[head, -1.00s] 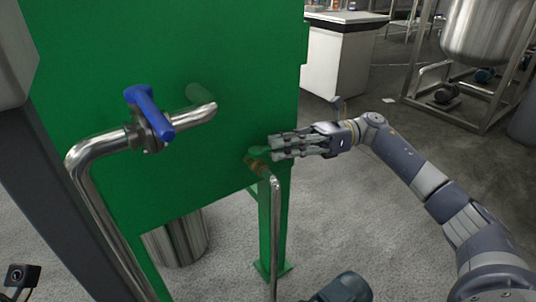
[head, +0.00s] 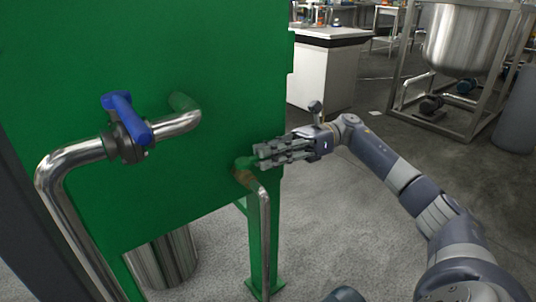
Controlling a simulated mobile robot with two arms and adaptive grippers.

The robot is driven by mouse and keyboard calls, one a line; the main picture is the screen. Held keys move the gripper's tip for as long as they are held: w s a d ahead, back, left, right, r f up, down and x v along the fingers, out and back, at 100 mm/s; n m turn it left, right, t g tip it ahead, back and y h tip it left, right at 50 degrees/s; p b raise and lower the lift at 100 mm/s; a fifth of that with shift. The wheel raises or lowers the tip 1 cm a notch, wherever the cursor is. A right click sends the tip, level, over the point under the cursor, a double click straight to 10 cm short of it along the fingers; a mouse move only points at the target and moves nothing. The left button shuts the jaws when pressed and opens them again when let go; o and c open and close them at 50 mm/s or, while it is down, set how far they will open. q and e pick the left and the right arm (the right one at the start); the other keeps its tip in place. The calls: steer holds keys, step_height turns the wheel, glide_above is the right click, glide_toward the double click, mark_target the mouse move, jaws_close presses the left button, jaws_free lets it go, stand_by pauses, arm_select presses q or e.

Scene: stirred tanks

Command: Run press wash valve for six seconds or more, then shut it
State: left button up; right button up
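A valve with a blue lever handle (head: 128,118) sits on a bent steel pipe (head: 78,152) in front of a green panel (head: 190,60) at the left. The lever lies slanted across the pipe. A smaller valve with a green handle (head: 246,162) sits on top of a thin upright pipe (head: 264,215) near the panel's lower right edge. I cannot tell which one is the press wash valve. My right gripper (head: 260,156) points left, with its fingers extended, apart and empty, just right of the green handle. Whether it touches the handle is unclear. My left gripper is out of view.
A green leg (head: 258,262) stands behind the thin pipe. A steel cylinder (head: 165,262) stands below the panel. A white bench (head: 322,75) and a framed steel tank (head: 465,40) are farther back. Open floor lies between them and my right arm.

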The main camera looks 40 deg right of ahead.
steer(key=shift+o, duration=0.4)
steer(key=shift+d, duration=0.5)
steer(key=s+d, duration=0.1)
steer(key=d, duration=0.9)
steer(key=shift+s+d, duration=0.3)
steer(key=shift+d, duration=0.1)
steer(key=shift+f, duration=0.1)
